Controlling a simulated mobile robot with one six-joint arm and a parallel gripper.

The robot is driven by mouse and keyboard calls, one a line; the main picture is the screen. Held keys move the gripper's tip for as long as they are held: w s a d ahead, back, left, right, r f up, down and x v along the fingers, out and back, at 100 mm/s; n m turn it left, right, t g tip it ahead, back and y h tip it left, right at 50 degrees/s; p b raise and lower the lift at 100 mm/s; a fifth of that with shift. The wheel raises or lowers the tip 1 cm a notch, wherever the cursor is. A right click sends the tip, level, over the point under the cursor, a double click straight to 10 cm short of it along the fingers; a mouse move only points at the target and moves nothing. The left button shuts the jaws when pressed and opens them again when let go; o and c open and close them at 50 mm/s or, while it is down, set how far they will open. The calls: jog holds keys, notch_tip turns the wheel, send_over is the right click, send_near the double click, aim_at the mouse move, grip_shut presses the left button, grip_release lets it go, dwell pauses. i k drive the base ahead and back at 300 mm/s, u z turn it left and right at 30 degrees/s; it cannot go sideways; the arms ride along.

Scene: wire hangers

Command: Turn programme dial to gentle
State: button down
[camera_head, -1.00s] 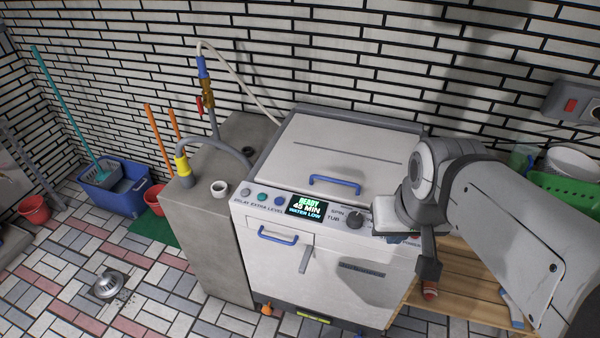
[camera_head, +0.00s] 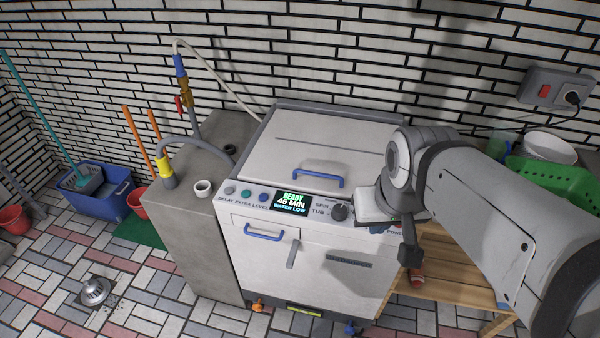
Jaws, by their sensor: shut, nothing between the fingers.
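The washing machine (camera_head: 300,258) has a control panel along its front top edge. A dark round knob (camera_head: 339,212) sits beside the SPIN and TUB labels. The display (camera_head: 291,202) reads READY, 45 MIN, WATER LOW. No dial marked as programme or gentle can be made out; my wrist covers the panel's right part. A bit of blue (camera_head: 379,228) shows under my wrist there. My gripper (camera_head: 410,254) is shut and empty, pointing down in front of the machine's right end. I cannot tell whether it touches the panel.
The lid (camera_head: 300,165) is closed, with a blue handle. A concrete block (camera_head: 190,230) with taps and hoses stands left of the machine. A wooden bench (camera_head: 455,280) and a green basket (camera_head: 565,185) are at the right. The tiled floor in front is open.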

aim_at(339, 212)
jog(key=z, duration=1.1)
jog(key=k, duration=1.05)
jog(key=u, duration=1)
jog(key=i, duration=1)
jog(key=u, duration=0.05)
